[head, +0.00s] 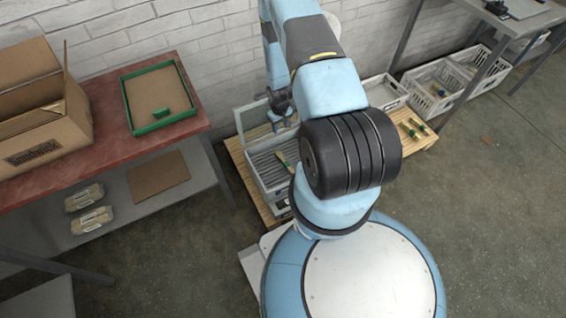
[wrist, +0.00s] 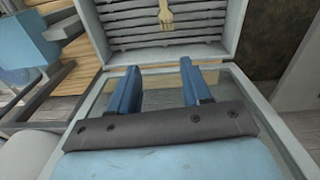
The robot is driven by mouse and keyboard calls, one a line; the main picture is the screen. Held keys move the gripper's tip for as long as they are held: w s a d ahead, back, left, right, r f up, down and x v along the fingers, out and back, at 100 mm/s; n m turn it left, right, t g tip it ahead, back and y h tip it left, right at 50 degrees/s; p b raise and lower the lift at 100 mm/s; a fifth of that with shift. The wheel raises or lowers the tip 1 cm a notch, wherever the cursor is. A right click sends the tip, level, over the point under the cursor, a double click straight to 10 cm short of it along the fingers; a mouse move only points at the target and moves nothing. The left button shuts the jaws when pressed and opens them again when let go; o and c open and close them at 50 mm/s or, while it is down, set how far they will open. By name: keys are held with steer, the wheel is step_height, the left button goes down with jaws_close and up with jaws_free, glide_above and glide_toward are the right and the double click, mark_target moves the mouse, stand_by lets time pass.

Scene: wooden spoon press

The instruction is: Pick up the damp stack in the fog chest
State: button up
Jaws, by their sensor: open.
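The fog chest (head: 252,170) is a pale grey box with a slatted floor and a clear-paned lid (head: 238,122) standing open. In the wrist view the slatted inside of the chest (wrist: 205,32) is at the top. A small tan wooden piece, apparently the stack (wrist: 166,16), lies on the slats; its lower end looks forked. In the head view it shows partly (head: 282,158), beside my arm. My gripper (wrist: 160,68) has two blue fingers spread apart with nothing between them. It is over the lid side, short of the stack. In the head view my arm hides part of the chest.
The chest stands on a wooden pallet (head: 424,137), with a white tray (head: 385,92) behind. At left, a red-topped bench (head: 120,148) holds a cardboard box (head: 45,120) and a green-rimmed tray (head: 160,126).

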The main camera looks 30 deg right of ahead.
glide_above(285, 161)
step_height(285, 161, down, 8)
steer(key=f, duration=0.8)
steer(key=shift+w+f, duration=0.2)
steer(key=shift+f, duration=0.2)
steer(key=shift+s+a+f, duration=0.1)
steer(key=shift+s+f, duration=0.05)
steer(key=shift+f, duration=2.5)
jaws_close()
